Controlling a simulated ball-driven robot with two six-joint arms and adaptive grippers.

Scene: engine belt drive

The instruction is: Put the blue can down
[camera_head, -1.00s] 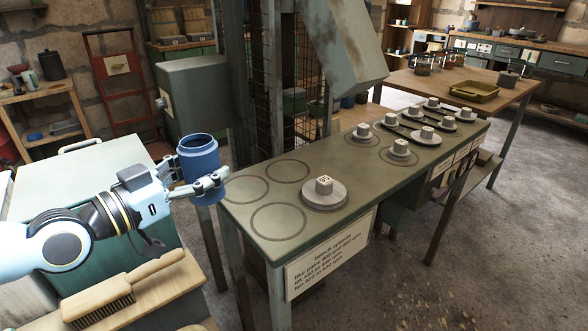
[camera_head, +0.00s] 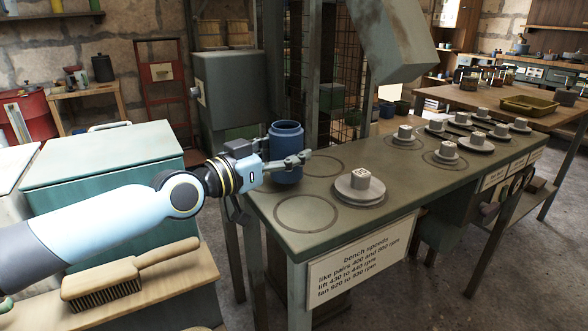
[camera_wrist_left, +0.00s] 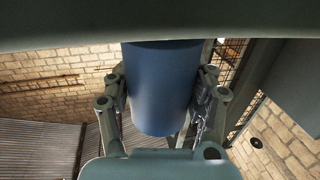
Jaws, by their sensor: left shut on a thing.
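The blue can (camera_head: 286,150) is upright in my left gripper (camera_head: 288,168), at the near left end of the green bench (camera_head: 262,208). It covers part of that end of the bench top; I cannot tell whether its base touches the surface. In the left wrist view the blue can (camera_wrist_left: 160,88) sits between both fingers of my left gripper (camera_wrist_left: 162,105), which are closed against its sides. Two empty marked circles, a front one (camera_head: 306,213) and a back one (camera_head: 323,167), show beside the can. My right gripper is not in view.
A grey disc with a numbered block (camera_head: 360,187) stands right of the circles. Several similar discs stand farther along the bench. A bench speeds sign (camera_head: 362,258) hangs on the front. A wooden brush (camera_head: 125,274) lies on a lower table at left.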

